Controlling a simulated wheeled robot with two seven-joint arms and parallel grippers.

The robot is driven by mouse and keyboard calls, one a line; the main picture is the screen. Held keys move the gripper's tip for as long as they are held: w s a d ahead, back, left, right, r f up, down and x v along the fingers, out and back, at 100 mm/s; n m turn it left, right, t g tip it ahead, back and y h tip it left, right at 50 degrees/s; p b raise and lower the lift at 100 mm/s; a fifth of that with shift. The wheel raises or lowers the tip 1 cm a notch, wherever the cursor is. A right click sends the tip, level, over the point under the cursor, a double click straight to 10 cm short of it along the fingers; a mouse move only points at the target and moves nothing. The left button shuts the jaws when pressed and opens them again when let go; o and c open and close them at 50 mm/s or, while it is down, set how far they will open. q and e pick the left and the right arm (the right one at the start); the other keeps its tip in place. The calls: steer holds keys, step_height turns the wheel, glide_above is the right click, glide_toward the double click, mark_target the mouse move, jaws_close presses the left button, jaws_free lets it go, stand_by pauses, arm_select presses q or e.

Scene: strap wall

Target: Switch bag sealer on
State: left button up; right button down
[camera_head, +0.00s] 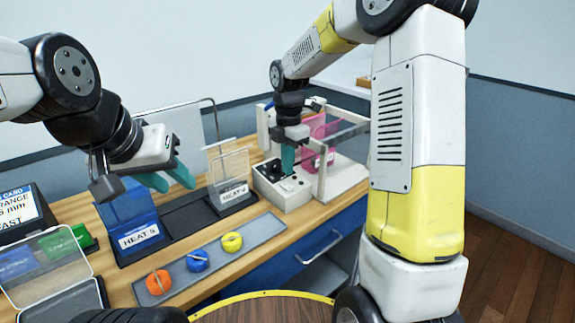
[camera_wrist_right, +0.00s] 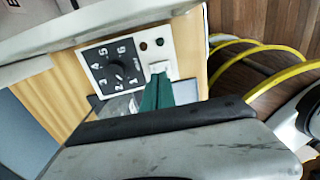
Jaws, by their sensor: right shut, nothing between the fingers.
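The bag sealer (camera_head: 340,178) stands at the far right end of the bench, a white frame with a pink bag (camera_head: 318,135) in it. Its control box (camera_head: 283,188) faces front. In the right wrist view the panel carries a black numbered dial (camera_wrist_right: 115,68), two small round lamps or buttons and a white switch (camera_wrist_right: 159,67). My right gripper (camera_head: 287,172) is shut and empty, its green fingertips (camera_wrist_right: 157,80) at the switch and partly hiding it; whether they touch it is unclear. My left gripper (camera_head: 175,184) is open and empty above the blue holder.
A blue holder (camera_head: 135,238) and a clear-fronted holder (camera_head: 232,197) have heat labels. A grey tray (camera_head: 222,262) holds orange, blue and yellow rolls. A card display (camera_head: 20,210) stands at left.

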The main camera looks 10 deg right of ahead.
mark_target(289, 186)
step_height(289, 186, up, 10)
stand_by(0.5)
steer(key=shift+s+d, duration=0.15)
